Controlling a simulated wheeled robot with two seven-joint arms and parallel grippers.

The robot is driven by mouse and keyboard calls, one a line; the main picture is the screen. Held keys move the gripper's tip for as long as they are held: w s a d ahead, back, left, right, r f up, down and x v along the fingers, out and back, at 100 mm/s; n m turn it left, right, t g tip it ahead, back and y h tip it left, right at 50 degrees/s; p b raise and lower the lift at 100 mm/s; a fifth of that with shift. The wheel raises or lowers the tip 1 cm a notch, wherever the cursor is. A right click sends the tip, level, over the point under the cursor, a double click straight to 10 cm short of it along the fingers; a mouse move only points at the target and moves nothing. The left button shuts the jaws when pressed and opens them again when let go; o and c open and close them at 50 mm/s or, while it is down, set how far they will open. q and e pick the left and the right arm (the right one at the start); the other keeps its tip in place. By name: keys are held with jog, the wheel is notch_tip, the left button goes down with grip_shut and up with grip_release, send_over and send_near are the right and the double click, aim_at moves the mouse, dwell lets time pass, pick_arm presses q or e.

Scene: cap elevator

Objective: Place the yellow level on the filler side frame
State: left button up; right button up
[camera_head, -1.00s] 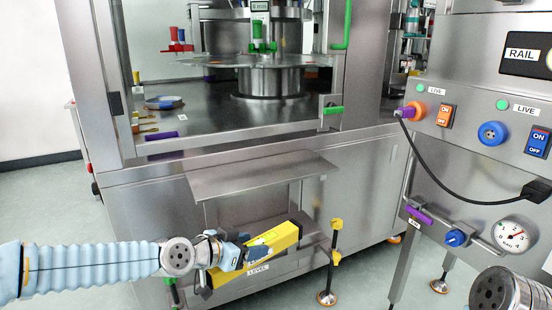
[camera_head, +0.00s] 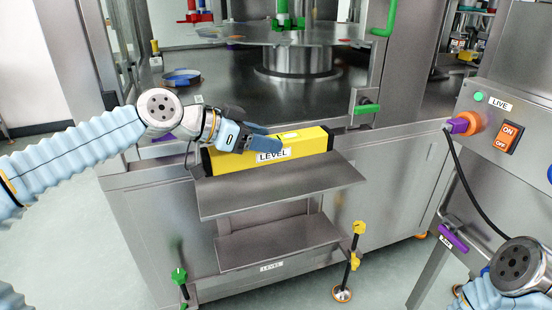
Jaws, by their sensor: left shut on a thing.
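The yellow level (camera_head: 308,141) is a long yellow bar with black ends and a white LEVEL label. My left gripper (camera_head: 262,145) is shut on it near its middle, from the left. The level lies roughly sideways over the back part of the grey metal shelf (camera_head: 290,197) on the front of the filler side frame (camera_head: 160,240). Whether it touches the shelf or hovers just above it, I cannot tell. At the lower right my right arm (camera_head: 515,270) shows; its fingers are not clearly visible.
A lower shelf (camera_head: 280,245) labelled LEVEL sits below, empty. A black and yellow adjustable foot (camera_head: 352,262) stands right of it. The filler's turntable (camera_head: 290,34) and a green handle (camera_head: 367,108) are above. The control panel (camera_head: 505,120) with a black cable is at right.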

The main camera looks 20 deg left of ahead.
pick_arm(q)
jog(key=w+f, duration=0.3)
jog(key=w, duration=0.1)
jog(key=w+f+p, duration=0.1)
jog(key=w+f, duration=0.3)
jog(key=shift+d, duration=0.15)
notch_tip(320, 180, down, 3)
jog(key=shift+w+f, duration=0.1)
jog(key=shift+f, duration=0.1)
jog(key=o, duration=1.4)
jog(key=v, duration=1.2)
